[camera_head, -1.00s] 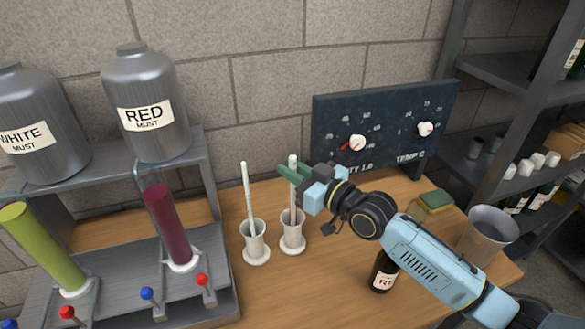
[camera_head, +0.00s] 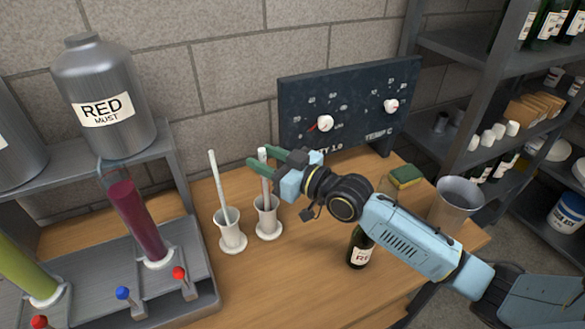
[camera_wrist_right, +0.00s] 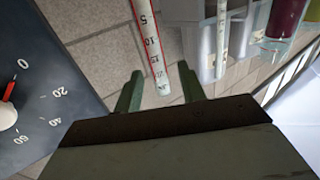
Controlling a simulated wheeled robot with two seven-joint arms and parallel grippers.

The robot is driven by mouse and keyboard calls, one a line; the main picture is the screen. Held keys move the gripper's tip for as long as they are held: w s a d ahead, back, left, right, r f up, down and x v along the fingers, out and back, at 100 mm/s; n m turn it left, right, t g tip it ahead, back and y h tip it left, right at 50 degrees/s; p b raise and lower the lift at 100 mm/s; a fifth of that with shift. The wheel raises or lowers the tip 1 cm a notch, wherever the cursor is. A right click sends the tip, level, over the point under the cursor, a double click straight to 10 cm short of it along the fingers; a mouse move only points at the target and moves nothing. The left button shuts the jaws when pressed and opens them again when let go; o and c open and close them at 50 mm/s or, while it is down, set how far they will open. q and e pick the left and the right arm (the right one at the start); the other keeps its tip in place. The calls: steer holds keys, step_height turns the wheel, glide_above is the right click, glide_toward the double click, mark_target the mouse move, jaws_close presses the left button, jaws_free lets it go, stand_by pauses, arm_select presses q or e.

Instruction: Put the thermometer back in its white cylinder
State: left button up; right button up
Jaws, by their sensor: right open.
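The fingers hide part of the rod. My left gripper is not in view.
A second white cylinder (camera_head: 232,238) with a similar rod (camera_head: 218,180) stands close on the left. A dark board with dials (camera_head: 345,110) is behind. A dark bottle (camera_head: 360,247), a sponge (camera_head: 405,176) and a grey cup (camera_head: 455,203) are to the right. Tube racks stand left.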

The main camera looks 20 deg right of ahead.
steer(key=v, duration=1.2)
steer(key=shift+s, duration=0.15)
